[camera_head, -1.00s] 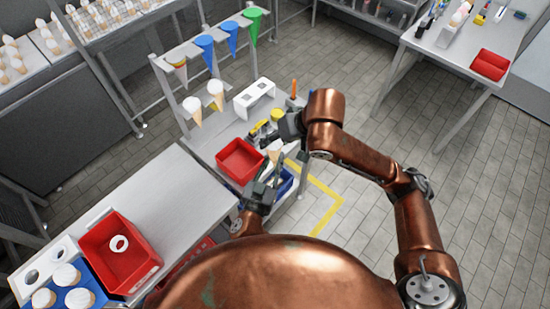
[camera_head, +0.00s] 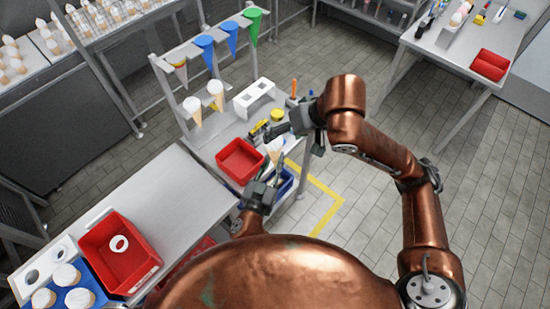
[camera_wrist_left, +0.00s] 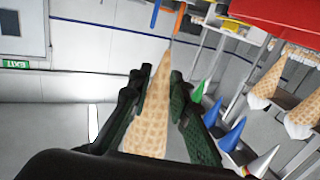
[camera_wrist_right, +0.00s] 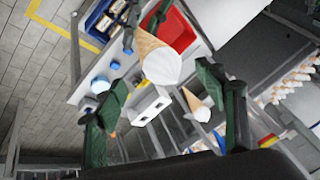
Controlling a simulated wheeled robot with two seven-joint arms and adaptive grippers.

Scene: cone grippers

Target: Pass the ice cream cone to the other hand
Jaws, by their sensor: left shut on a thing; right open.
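The ice cream cone (camera_head: 273,147) is a tan waffle cone with a white top, held in my left gripper (camera_head: 265,178). In the left wrist view the cone (camera_wrist_left: 152,118) lies between the dark fingers of my left gripper (camera_wrist_left: 160,82), which are shut on it. In the right wrist view the cone (camera_wrist_right: 157,58) shows its white wide end toward that camera. My right gripper (camera_wrist_right: 160,85) is open and empty, its fingers spread wide. In the head view my right gripper (camera_head: 281,131) is just above and right of the cone, apart from it.
A red bin (camera_head: 240,160) stands beside the cone on the shelf unit. A white holder (camera_head: 254,97) and two other cones in a rack (camera_head: 216,93) are behind. Blue and green piping cones (camera_head: 228,36) hang above. Open floor (camera_head: 380,230) lies to the right.

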